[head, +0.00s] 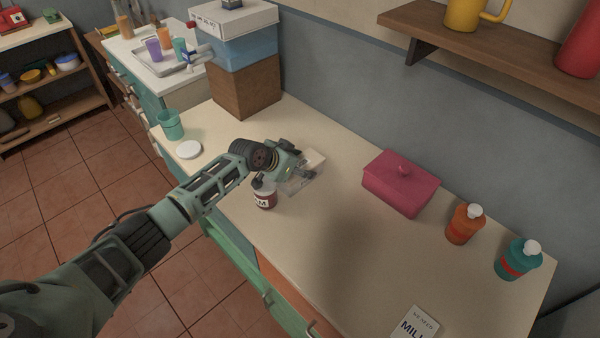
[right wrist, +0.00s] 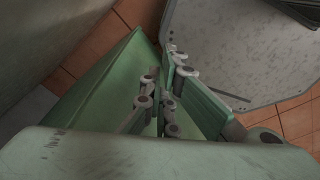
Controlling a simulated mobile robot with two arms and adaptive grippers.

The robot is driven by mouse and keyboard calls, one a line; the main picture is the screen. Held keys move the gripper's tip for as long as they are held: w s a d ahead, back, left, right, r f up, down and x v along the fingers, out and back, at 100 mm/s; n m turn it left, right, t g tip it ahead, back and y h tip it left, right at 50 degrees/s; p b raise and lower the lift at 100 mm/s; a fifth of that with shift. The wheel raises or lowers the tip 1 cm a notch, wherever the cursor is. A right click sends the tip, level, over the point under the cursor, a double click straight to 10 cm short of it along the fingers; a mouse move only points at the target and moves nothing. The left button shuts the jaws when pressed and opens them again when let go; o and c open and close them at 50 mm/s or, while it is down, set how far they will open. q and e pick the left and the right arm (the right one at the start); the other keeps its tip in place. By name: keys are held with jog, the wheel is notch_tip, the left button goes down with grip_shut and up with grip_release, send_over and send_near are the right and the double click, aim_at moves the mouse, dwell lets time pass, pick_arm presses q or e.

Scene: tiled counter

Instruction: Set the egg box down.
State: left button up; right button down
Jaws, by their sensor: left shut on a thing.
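The egg box (head: 314,160) looks like a pale, see-through box in the head view, over the counter (head: 330,235) near its middle. My left gripper (head: 287,176) is shut on it from the left side and hides part of it. I cannot tell whether the box's underside touches the counter. My right gripper (right wrist: 165,100) shows only in the right wrist view, with no object visible in it; its fingertips are hard to make out.
A jam jar (head: 265,199) stands just in front of my left gripper. A pink lidded box (head: 400,184) is to the right, with orange (head: 463,225) and teal (head: 517,260) bottles beyond. A white lid (head: 188,150) lies left. Counter between jar and milk note (head: 414,324) is clear.

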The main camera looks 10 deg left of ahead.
pick_arm(q)
jog(key=c, duration=0.7)
jog(key=shift+r, duration=0.15)
jog(key=shift+c, duration=1)
